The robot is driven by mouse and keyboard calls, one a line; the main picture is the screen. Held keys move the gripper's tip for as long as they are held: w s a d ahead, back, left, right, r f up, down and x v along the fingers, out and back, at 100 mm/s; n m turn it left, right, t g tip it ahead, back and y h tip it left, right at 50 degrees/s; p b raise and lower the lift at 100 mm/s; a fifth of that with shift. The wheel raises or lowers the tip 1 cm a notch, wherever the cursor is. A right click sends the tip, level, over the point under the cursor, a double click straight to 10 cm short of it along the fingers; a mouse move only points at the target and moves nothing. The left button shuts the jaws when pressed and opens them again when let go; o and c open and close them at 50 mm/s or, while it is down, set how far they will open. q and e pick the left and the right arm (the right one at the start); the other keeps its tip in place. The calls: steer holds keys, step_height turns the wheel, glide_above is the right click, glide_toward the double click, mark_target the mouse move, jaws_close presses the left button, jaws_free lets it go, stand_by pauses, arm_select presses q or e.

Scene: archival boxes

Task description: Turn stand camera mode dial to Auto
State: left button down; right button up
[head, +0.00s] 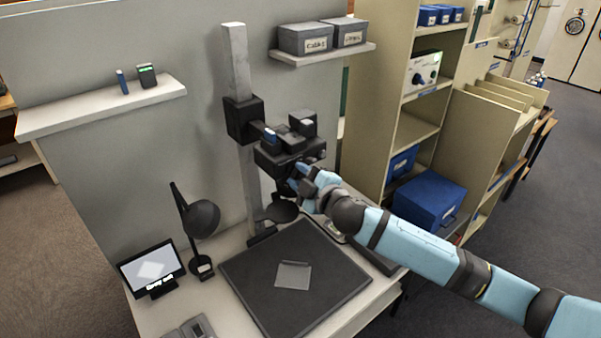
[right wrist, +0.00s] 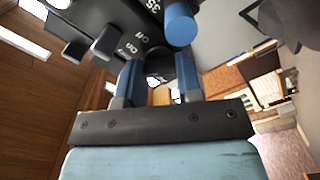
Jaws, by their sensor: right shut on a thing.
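The stand camera (head: 285,150) is a dark body on a grey upright column (head: 240,130), above a dark baseboard (head: 295,300). My right gripper (head: 299,178) is at the camera's lower right side. In the right wrist view the two blue fingers (right wrist: 160,72) reach up to the dark camera body (right wrist: 112,22) and close around a dark round part between their tips, seemingly the mode dial (right wrist: 160,63). The fingers hide much of it, and its setting cannot be read. White markings and a blue round knob (right wrist: 180,25) lie beside it. My left gripper is out of view.
A desk lamp (head: 200,218) and a small screen (head: 152,268) stand left of the baseboard. A pale sheet (head: 293,275) lies on the board. Shelves with grey boxes (head: 306,38) and blue boxes (head: 428,200) stand behind and right.

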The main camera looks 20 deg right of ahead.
steer(key=n+p, duration=0.2)
steer(key=n, duration=0.2)
steer(key=shift+r+n, duration=0.15)
steer(key=shift+n, duration=0.15)
steer(key=n+p, duration=0.1)
steer(key=n, duration=0.2)
steer(key=shift+n+p, duration=0.3)
steer(key=shift+n, duration=0.1)
steer(key=n+p, duration=0.2)
steer(key=n, duration=0.2)
steer(key=shift+n+p, duration=0.7)
steer(key=shift+n, duration=1.3)
steer(key=o, duration=0.7)
steer(key=shift+c, duration=0.2)
